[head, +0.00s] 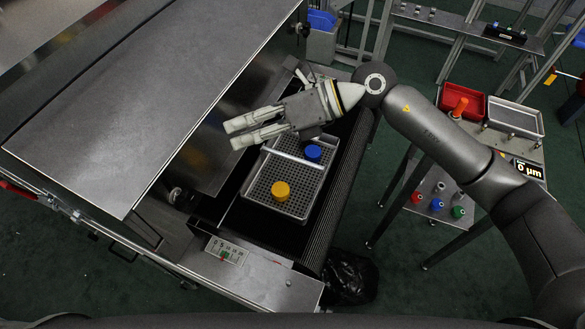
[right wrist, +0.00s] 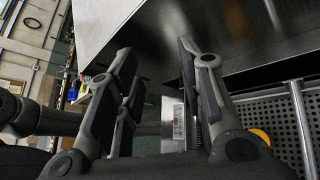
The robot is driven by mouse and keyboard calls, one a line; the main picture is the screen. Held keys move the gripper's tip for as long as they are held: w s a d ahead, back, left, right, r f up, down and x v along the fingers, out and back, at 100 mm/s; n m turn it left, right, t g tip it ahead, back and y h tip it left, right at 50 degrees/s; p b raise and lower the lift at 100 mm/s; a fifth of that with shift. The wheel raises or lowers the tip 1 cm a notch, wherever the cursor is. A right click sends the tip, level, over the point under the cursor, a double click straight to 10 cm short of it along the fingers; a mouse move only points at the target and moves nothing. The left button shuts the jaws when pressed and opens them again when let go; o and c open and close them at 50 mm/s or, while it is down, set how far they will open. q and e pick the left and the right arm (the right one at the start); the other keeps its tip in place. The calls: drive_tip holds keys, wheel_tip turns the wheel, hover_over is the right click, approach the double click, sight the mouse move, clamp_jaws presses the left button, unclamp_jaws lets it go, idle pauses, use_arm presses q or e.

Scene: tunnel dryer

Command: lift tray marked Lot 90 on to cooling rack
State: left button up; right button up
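A grey perforated tray (head: 297,188) with a light bar handle (head: 297,159) across it sits on the dark belt at the dryer's mouth. An orange round piece (head: 281,190) and a blue one (head: 313,153) stand in it. No lot mark is readable. My right gripper (head: 235,134) is open and empty, above and left of the tray, its fingers pointing left toward the dryer. In the right wrist view its fingers (right wrist: 158,95) are apart, with the tray (right wrist: 272,112) and its handle (right wrist: 298,110) to the right. My left gripper is out of view. I cannot identify the cooling rack for certain.
The steel dryer hood (head: 150,90) rises close at the left. A small control panel (head: 227,250) is in front of the belt. A black bag (head: 350,277) lies by the conveyor.

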drive_tip(key=w+d+f+n+h, duration=0.2)
drive_tip(key=w+d+f+h, duration=0.15)
drive_tip(key=d+h, duration=0.2)
drive_tip(key=t+h, duration=0.1)
drive_tip(key=h, duration=0.2)
approach(295, 158)
drive_tip(key=p+x, duration=0.2)
drive_tip(key=x, duration=0.7)
drive_tip(key=shift+a+f+p, duration=0.1)
drive_tip(key=shift+f+p, duration=0.2)
drive_tip(key=shift+f, duration=0.1)
drive_tip(key=shift+w+a+f, duration=0.1)
drive_tip(key=shift+f, duration=0.25)
drive_tip(key=shift+c, duration=0.2)
clamp_jaws()
drive_tip(key=shift+r, duration=0.1)
